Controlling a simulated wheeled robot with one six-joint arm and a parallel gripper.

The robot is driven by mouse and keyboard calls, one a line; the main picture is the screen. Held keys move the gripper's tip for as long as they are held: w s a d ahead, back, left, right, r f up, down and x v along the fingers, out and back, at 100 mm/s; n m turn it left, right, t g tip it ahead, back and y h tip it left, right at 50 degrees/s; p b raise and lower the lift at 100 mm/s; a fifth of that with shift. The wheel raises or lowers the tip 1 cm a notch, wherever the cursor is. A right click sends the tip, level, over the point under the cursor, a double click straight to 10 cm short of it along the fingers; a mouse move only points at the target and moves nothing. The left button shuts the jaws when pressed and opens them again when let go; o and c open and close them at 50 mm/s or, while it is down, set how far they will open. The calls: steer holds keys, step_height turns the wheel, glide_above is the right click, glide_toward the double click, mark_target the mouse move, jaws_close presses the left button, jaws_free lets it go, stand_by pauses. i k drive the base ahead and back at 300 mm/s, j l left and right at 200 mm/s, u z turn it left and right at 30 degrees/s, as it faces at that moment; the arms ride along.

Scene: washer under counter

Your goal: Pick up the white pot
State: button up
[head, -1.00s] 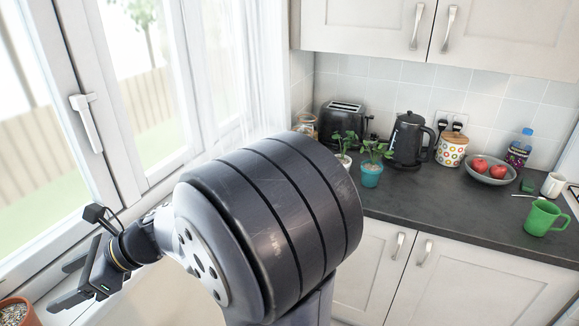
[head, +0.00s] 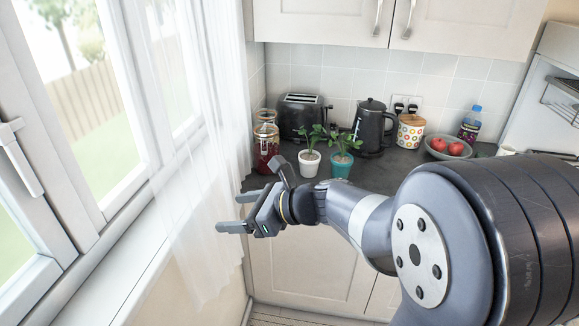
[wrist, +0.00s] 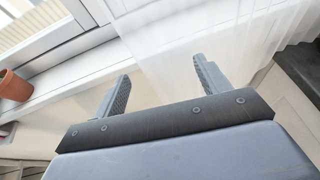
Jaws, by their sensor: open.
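The white pot (head: 309,165) holds a small green plant and stands on the dark counter in the head view, to the left of a teal pot (head: 342,165) with a similar plant. My gripper (head: 230,212) is open and empty. It is in front of the counter by the curtain, to the left of the white pot and nearer the camera, with its fingers pointing left. In the wrist view my two fingers (wrist: 159,80) are spread apart with nothing between them. The white pot does not show in the wrist view.
A bowl of red fruit (head: 449,149) is farther right. A sheer curtain (head: 200,190) hangs beside my gripper. A terracotta pot (wrist: 14,88) stands on the windowsill.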

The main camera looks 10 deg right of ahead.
mark_target(309, 159)
steer(key=z, duration=0.25)
steer(key=u, duration=2)
steer(key=i+l+z, duration=0.3)
steer(key=l, duration=0.2)
steer(key=i+l+z, duration=0.1)
steer(key=l+z, duration=0.2)
steer(key=l, duration=0.2)
steer(key=i+l+z, duration=0.3)
steer(key=l, duration=0.1)
